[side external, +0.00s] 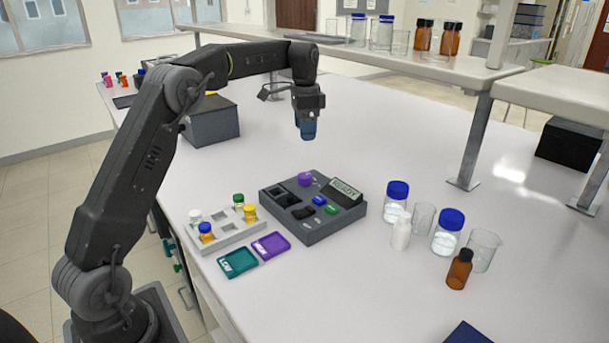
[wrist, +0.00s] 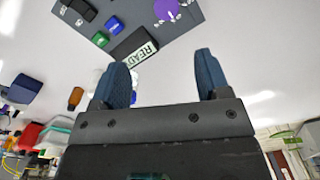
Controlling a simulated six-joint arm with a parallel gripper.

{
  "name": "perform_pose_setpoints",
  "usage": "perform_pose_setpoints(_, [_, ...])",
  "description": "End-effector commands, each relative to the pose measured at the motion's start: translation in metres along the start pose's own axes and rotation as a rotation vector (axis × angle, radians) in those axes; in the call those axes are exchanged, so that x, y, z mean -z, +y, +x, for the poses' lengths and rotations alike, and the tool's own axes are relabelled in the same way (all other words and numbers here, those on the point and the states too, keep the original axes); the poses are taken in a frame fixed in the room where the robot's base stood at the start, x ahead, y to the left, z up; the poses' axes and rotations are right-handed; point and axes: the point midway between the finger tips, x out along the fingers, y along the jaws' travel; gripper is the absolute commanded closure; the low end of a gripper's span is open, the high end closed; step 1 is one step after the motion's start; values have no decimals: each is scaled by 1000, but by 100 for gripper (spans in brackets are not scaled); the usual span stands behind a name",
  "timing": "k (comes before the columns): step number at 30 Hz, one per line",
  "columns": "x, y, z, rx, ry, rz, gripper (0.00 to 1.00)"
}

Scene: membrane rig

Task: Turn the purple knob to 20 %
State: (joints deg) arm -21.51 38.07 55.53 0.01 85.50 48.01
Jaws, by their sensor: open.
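The purple knob (side external: 305,179) sits at the back of the dark grey rig (side external: 318,233), near its back left edge in the side view. In the wrist view the knob (wrist: 167,9) shows at the top edge, partly cut off, with pale marks around it. My gripper (side external: 308,134) hangs above the bench, behind the rig and clear of it. In the wrist view its two blue fingers (wrist: 164,80) stand apart with nothing between them. The display (side external: 344,192) on the rig reads READY. The knob's exact setting is too small to read.
The rig also carries a blue button (side external: 319,200), a green button (side external: 331,209) and dark sockets. A grey rack (side external: 228,232) with several capped vials stands to its left. Blue-capped bottles (side external: 396,201) and beakers stand to the right. A shelf (side external: 400,60) spans the back.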

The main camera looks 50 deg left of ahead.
Motion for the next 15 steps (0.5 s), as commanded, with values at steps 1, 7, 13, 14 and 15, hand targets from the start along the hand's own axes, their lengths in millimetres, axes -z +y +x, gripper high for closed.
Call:
perform_pose_setpoints(1, [1,-7,6,-6,-5,7,31])
perform_pose_setpoints(7, [1,-13,19,-15,-13,19,31])
perform_pose_setpoints(13, [0,-12,52,-15,-14,18,31])
perform_pose_setpoints(14, [0,-12,58,-16,-15,18,31])
perform_pose_setpoints(15, [0,-11,66,-16,-14,17,31])
